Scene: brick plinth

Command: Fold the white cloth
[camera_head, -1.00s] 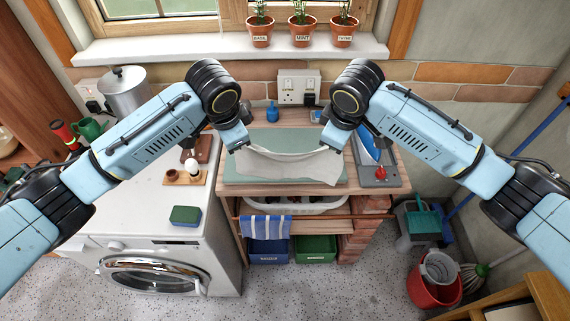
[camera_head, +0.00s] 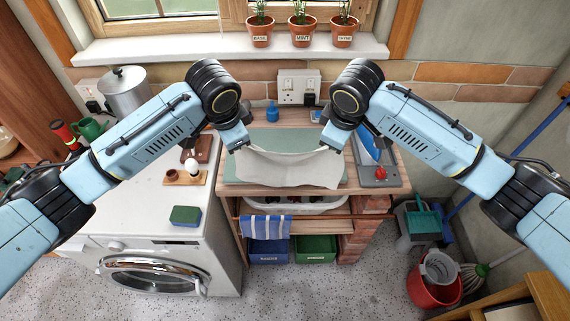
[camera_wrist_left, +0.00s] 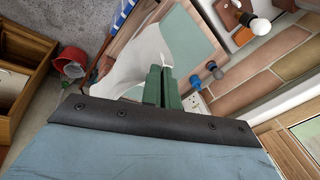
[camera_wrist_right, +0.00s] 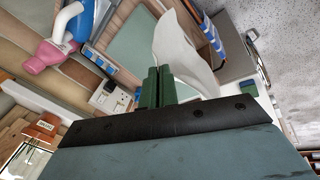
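The white cloth (camera_head: 290,168) hangs between my two grippers over the pale green mat (camera_head: 285,138), its top edge sagging slightly. Its lower part spreads toward the front of the mat; I cannot tell whether it touches it. My left gripper (camera_head: 241,147) is shut on the cloth's left upper corner. The left wrist view shows its green fingers (camera_wrist_left: 162,86) together with the cloth (camera_wrist_left: 146,58) running from them. My right gripper (camera_head: 331,148) is shut on the right upper corner. In the right wrist view its fingers (camera_wrist_right: 158,88) are together, with the cloth (camera_wrist_right: 182,52) beyond.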

